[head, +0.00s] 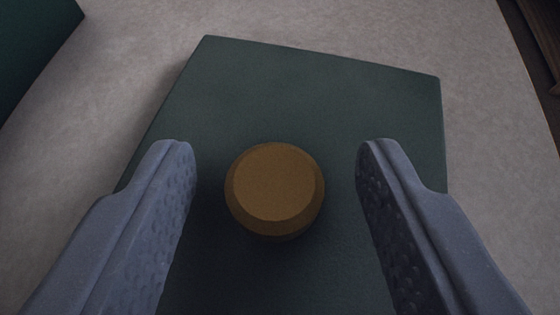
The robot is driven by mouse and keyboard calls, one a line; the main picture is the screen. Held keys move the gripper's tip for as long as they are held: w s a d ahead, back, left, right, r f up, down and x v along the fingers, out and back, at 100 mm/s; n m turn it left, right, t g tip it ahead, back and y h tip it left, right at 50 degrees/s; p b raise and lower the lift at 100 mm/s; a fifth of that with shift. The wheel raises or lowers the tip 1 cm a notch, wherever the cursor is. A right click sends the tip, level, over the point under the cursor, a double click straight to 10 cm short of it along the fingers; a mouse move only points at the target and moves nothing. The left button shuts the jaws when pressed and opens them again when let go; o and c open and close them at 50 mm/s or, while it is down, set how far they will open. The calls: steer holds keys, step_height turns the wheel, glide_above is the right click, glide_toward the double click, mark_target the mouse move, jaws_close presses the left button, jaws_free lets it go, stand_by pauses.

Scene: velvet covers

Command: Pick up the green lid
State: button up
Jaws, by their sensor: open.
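The green lid (310,90) is a dark green, flat, square-cornered panel lying on a pale grey surface, turned slightly in the picture. A round golden-brown knob (274,183) with a bevelled edge stands on it near the middle of the view. My gripper (275,160) is open, with one finger to the left of the knob and one to the right. A gap shows between the knob and each finger, so neither touches it in the picture. The near part of the lid is cut off by the bottom edge and partly hidden by the fingers.
The pale grey surface (490,130) around the lid is bare. Another dark green object (30,45) shows at the upper left corner, partly out of view. The surface ends at a curved edge on the right, with something dark brown (543,45) beyond it.

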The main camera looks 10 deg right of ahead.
steer(key=shift+x, duration=0.95)
steer(key=shift+a, duration=0.1)
steer(key=shift+c, duration=0.2)
jaws_close()
steer(key=shift+r, duration=0.1)
